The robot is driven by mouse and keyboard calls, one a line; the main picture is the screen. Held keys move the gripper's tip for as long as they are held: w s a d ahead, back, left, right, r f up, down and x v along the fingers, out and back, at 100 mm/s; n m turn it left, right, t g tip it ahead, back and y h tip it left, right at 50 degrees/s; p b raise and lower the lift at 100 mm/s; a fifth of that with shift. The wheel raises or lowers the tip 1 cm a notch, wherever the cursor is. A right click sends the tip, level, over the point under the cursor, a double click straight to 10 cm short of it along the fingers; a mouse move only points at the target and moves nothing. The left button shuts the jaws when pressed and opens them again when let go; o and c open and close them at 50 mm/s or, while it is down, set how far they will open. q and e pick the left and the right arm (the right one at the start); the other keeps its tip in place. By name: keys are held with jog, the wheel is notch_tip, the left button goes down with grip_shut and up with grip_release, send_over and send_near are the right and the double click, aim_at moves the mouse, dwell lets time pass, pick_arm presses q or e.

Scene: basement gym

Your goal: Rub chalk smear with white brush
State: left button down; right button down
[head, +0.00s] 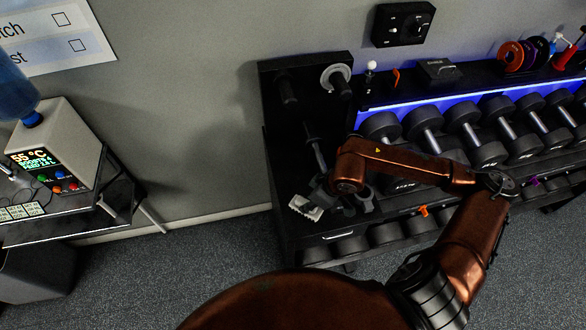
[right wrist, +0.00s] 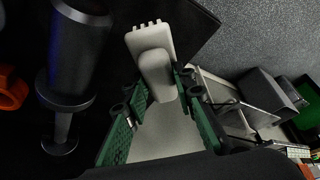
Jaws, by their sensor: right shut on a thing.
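The white brush (right wrist: 150,42) is in my right gripper (right wrist: 154,92), with its row of bristle tufts pointing away from the gripper in the right wrist view. The green-lined fingers are shut on its handle. In the head view the brush (head: 304,208) shows as a pale piece beside my right gripper (head: 326,194), over the left end of the black rack's top. I cannot tell whether it touches the surface. I cannot make out a chalk smear in either view; my arm and gripper cover part of the rack top. My left gripper is not in view.
The black dumbbell rack (head: 292,168) holds several dumbbells (head: 424,122) right of the gripper. An upright post stands behind it. A side table (head: 72,228) with a beige dispenser (head: 62,140) is at left. Carpet (head: 190,262) is clear between.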

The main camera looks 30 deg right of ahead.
jog(key=shift+r+p, duration=0.65)
jog(key=shift+r, duration=1.9)
